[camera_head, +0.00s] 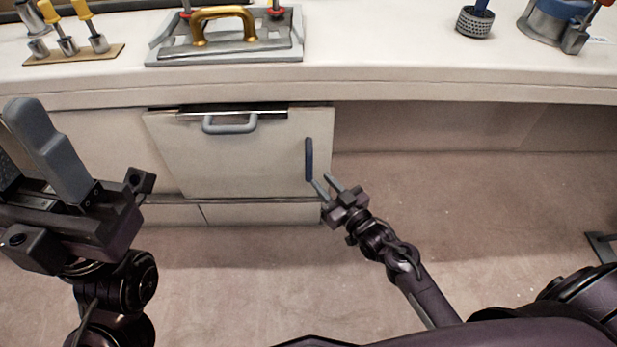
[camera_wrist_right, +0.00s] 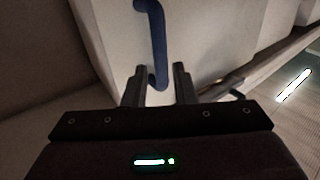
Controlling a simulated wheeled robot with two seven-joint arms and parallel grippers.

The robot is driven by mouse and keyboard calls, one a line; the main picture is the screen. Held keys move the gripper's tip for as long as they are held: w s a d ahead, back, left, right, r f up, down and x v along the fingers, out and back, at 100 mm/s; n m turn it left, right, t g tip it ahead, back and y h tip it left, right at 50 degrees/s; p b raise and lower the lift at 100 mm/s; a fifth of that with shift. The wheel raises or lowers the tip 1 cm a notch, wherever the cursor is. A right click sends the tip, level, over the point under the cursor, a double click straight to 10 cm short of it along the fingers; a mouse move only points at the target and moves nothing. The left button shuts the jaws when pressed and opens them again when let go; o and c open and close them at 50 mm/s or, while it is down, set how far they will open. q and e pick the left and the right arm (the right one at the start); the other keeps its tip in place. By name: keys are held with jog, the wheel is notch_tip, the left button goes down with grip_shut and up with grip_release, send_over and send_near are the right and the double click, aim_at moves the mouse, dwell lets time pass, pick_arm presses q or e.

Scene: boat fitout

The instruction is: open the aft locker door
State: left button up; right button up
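A pale locker front (camera_head: 240,160) sits under the counter in the head view. A dark blue vertical bar handle (camera_head: 309,160) is near its right edge, and a grey handle (camera_head: 230,124) is at its top. The frames do not label which is the aft locker door. My right gripper (camera_head: 322,180) is at the lower end of the blue handle. In the right wrist view the gripper (camera_wrist_right: 159,76) has its fingers apart, with the lower end of the blue handle (camera_wrist_right: 157,45) between them; contact is unclear. My left gripper (camera_head: 28,140) is raised at the far left; its opening is unclear.
The counter (camera_head: 380,65) above holds a gold-handled fitting (camera_head: 222,22), several yellow-handled tools (camera_head: 70,30) and metal containers (camera_head: 475,22). A dark gap runs along the locker front's top. The floor (camera_head: 480,210) in front and right is mostly clear.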

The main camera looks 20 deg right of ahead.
aim_at(311, 170)
jog(key=b+x, duration=0.2)
jog(key=x, duration=0.5)
jog(key=shift+w+f, duration=0.1)
jog(key=shift+w, duration=0.05)
jog(key=shift+c, duration=0.3)
grip_shut()
